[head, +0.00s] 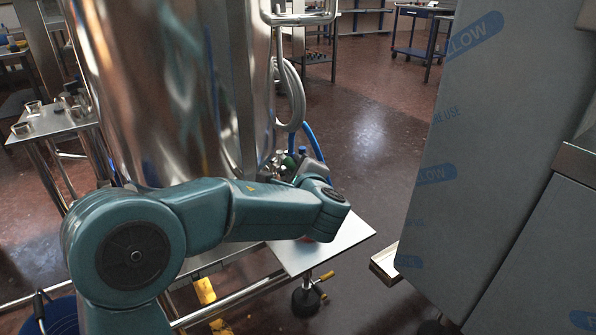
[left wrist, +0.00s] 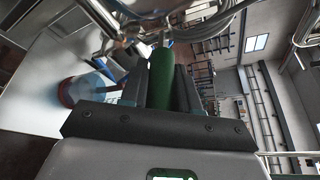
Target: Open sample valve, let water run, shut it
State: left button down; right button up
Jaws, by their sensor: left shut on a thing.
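The sample valve's green handle (left wrist: 161,78) shows in the left wrist view, between the two dark fingers of my left gripper (left wrist: 162,72). The gripper is shut on this handle. In the head view my left gripper (head: 285,168) is small and partly hidden by its own wrist, low beside the shiny steel tank (head: 170,90). A clear vessel with blue and red parts (left wrist: 85,90) stands on a pale plate beside the fingers in the left wrist view. Whether water runs cannot be told. My right gripper is not in view.
A blue hose (head: 317,142) and a grey coiled hose (head: 293,95) hang by the tank. A film-wrapped grey panel (head: 480,130) stands at right. Open floor (head: 365,125) lies between.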

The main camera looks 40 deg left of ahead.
pick_arm(q)
jog(key=c, duration=0.9)
grip_release()
jog(key=p+v, duration=0.3)
jog(key=v, duration=1.3)
jog(key=shift+s, duration=0.25)
